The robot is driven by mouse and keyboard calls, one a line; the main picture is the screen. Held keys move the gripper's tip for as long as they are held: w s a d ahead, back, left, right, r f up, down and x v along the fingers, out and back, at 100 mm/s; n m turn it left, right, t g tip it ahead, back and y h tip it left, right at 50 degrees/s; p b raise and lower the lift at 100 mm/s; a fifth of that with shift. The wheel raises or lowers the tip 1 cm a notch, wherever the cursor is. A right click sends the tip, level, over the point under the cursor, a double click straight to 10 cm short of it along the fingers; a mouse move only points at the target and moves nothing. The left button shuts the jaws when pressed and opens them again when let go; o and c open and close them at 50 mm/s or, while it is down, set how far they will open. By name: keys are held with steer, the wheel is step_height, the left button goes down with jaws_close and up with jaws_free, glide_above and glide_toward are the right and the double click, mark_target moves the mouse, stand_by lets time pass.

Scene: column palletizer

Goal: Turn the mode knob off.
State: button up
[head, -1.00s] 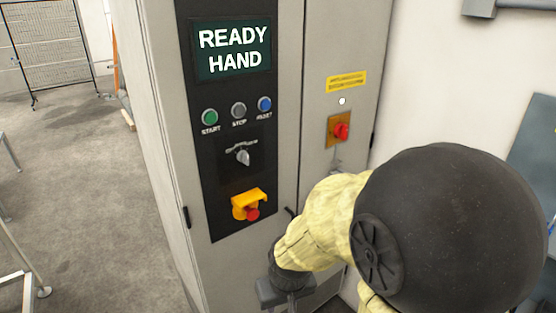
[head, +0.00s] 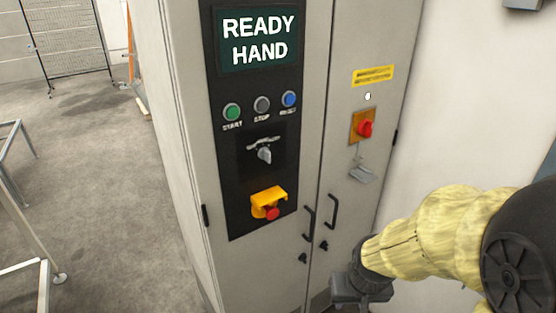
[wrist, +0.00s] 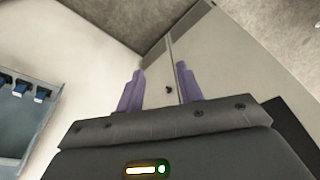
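The mode knob (head: 264,155) is a grey selector on the black control panel of the cabinet, below the row of buttons. Its lettering is too small to read. The screen (head: 258,39) above reads READY HAND. My gripper hangs low at the right of the knob in the head view, apart from the panel; its fingers are hidden there. In the wrist view my gripper (wrist: 160,92) shows two purple fingers apart with nothing between them. The knob does not show clearly in the wrist view.
A yellow-shrouded red button (head: 271,212) sits below the knob, with green, grey and blue buttons (head: 262,104) above. A red rotary switch (head: 365,128) is on the right door, above a grey padlock-like piece (head: 362,174). Door handles (head: 331,211) stick out.

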steer(key=o, duration=0.3)
steer(key=shift+w, duration=0.15)
steer(key=w+r+n+t+y+b, duration=0.1)
steer(key=w+r+t+b, duration=0.1)
steer(key=w+r+t, duration=0.3)
steer(key=w+r+n+t+b, duration=0.1)
steer(key=w+r+t, duration=0.15)
steer(key=w, duration=0.45)
steer(key=a+r+n+t+y+b, duration=0.1)
steer(key=a+r+y, duration=0.1)
steer(key=r+y, duration=0.1)
steer(key=a+r+n+t+y+b, duration=0.1)
steer(key=a+r+n+t+y, duration=0.1)
steer(key=a+r+y, duration=0.1)
steer(key=a+r+n+t+y+b, duration=0.1)
steer(key=a+r+t+y, duration=0.1)
steer(key=a+r+y, duration=0.1)
steer(key=shift+w+r+n, duration=0.15)
steer(key=shift+r+n, duration=0.25)
steer(key=shift+r, duration=0.25)
